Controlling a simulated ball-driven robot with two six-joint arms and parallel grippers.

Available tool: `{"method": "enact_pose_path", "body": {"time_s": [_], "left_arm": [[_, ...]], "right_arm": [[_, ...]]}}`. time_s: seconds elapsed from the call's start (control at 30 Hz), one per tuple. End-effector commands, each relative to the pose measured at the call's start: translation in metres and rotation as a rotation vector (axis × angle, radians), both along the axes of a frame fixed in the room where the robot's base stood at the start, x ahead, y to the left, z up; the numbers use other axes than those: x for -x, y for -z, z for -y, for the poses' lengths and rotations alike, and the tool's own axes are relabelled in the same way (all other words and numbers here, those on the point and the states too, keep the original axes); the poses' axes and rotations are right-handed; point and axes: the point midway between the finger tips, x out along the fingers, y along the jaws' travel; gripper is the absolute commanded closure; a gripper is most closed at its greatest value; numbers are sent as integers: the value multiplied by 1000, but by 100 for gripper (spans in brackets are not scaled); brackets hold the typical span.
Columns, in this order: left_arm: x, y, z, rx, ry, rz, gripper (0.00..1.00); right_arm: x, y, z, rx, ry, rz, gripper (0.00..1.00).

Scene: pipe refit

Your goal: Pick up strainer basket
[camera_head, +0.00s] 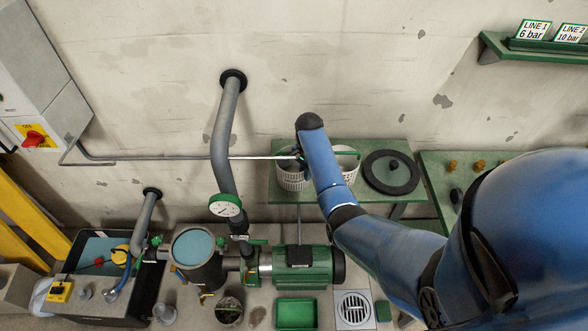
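My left gripper is not in view.
A dark round lid (391,172) lies at the table's right. A grey pipe (224,140) with a gauge (225,206) rises left of the table. Below are an open strainer housing (194,246), a green motor (308,265), a green tray (296,313) and a drain grate (354,308).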

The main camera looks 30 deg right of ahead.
Motion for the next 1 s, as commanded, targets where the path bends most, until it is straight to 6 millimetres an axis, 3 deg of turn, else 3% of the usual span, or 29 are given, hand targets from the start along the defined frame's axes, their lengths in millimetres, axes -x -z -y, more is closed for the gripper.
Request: {"method": "enact_pose_path", "body": {"time_s": [0.67, 0.87, 1.0], "left_arm": [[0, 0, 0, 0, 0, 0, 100], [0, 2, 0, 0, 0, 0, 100], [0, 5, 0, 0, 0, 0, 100]], "right_arm": [[0, -8, 0, 0, 0, 0, 100], [-1, -32, 0, 1, 0, 3, 100], [-1, -62, 0, 1, 0, 6, 100]]}}
